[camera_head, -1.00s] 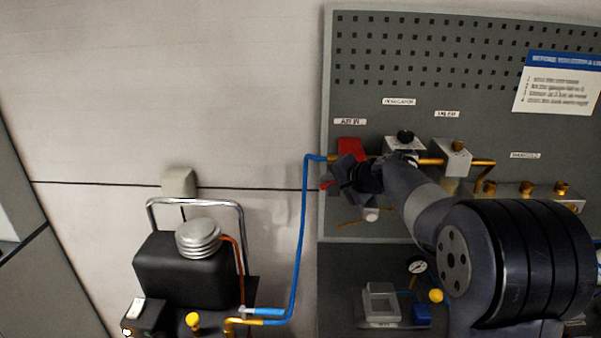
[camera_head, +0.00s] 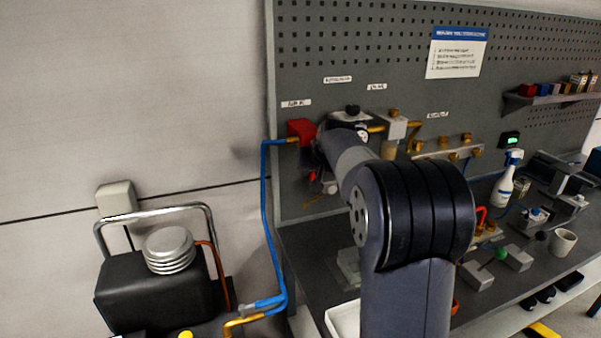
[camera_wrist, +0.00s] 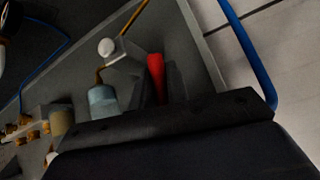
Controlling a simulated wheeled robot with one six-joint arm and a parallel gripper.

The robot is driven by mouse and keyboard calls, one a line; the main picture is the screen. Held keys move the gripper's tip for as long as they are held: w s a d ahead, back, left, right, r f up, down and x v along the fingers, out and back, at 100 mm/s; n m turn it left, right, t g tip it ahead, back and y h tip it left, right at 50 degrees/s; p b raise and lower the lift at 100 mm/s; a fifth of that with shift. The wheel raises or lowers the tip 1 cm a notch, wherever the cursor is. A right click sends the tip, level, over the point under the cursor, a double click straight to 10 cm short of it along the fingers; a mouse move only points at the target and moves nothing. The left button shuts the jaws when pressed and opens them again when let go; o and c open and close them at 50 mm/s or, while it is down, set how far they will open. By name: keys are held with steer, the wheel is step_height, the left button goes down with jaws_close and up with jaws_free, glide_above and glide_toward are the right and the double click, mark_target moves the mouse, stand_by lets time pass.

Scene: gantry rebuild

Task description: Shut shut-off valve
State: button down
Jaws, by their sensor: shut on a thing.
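The red shut-off valve body (camera_head: 301,131) sits on the pegboard under a label at its upper left, where the blue hose meets brass pipe. My gripper (camera_head: 322,178) is just below and right of it, mostly hidden by my own arm. In the wrist view a red lever (camera_wrist: 156,78) stands upright between the dark fingers of my gripper (camera_wrist: 160,95), which is shut on it. The lever's lower end is hidden by the gripper body. The lever's exact angle to the pipe cannot be told.
The blue hose (camera_head: 265,210) hangs left of my arm, down to a black compressor (camera_head: 150,300) with a chrome handle. A regulator and brass fittings (camera_head: 397,127) sit close on the right. The bench (camera_head: 540,262) holds a spray bottle (camera_head: 507,180) and a mug (camera_head: 563,241).

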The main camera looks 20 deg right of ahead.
steer(key=shift+d+f+n+h, duration=0.1)
steer(key=shift+d+n+h, duration=0.25)
steer(key=shift+h, duration=0.25)
steer(key=c, duration=1.4)
jaws_free()
steer(key=shift+d, duration=0.1)
steer(key=b+v, duration=0.2)
steer(key=v, duration=0.8)
steer(key=shift+s+r, duration=0.3)
steer(key=p+x, duration=0.1)
steer(key=x, duration=0.9)
steer(key=shift+w+f+p, duration=0.25)
steer(key=shift+w+p, duration=0.1)
steer(key=shift+p, duration=0.05)
